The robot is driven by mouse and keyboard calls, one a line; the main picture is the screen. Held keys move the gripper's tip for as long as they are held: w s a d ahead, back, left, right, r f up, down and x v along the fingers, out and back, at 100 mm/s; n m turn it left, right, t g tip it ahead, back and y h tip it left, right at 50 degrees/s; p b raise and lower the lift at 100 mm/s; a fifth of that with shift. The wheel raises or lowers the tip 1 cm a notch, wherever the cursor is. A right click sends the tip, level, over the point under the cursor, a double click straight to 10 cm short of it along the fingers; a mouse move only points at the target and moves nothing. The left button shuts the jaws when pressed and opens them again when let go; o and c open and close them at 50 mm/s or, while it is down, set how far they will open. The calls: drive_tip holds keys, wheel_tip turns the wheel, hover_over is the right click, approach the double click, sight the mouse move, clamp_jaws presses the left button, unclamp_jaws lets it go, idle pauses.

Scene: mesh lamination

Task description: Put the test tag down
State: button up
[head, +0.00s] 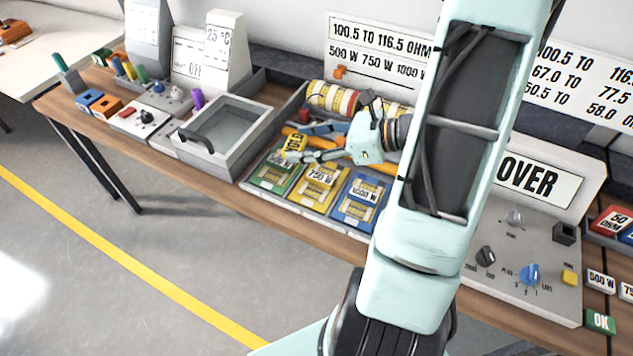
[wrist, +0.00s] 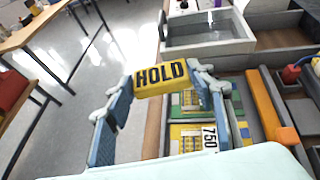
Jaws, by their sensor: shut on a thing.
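A yellow tag marked HOLD (wrist: 161,77) is held between the two fingertips of my gripper (wrist: 163,80) in the wrist view. In the head view the tag (head: 295,144) shows at the tips of my gripper (head: 304,143), over the back part of the green 500 W card. The tag appears raised above the cards, with its lettering facing the wrist camera. The green card (head: 272,174), the yellow 750 W card (head: 318,187) and the blue 1000 W card (head: 359,203) lie side by side in a tray.
An open grey bin (head: 236,127) with a dark handle stands left of the tray. Orange bars (wrist: 262,106) lie behind the cards. A control panel (head: 524,262) with knobs and an OVER sign stands at right. A green OK tag (head: 600,321) lies at the lower right.

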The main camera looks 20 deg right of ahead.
drive_tip(key=s+d+f+m+t+h+b, duration=0.2)
drive_tip(key=s+d+b, duration=0.35)
drive_tip(key=s, duration=0.75)
hover_over(328, 180)
drive_tip(key=f, duration=0.5)
drive_tip(key=s+f, duration=0.1)
drive_tip(key=f, duration=0.2)
drive_tip(key=shift+f, duration=0.35)
drive_tip(key=shift+w+f, duration=0.5)
drive_tip(key=shift+f, duration=1.5)
drive_tip(key=shift+f, duration=0.1)
drive_tip(key=o, duration=0.6)
drive_tip(key=shift+f, duration=0.15)
drive_tip(key=o, duration=0.5)
drive_tip(key=shift+c, duration=0.2)
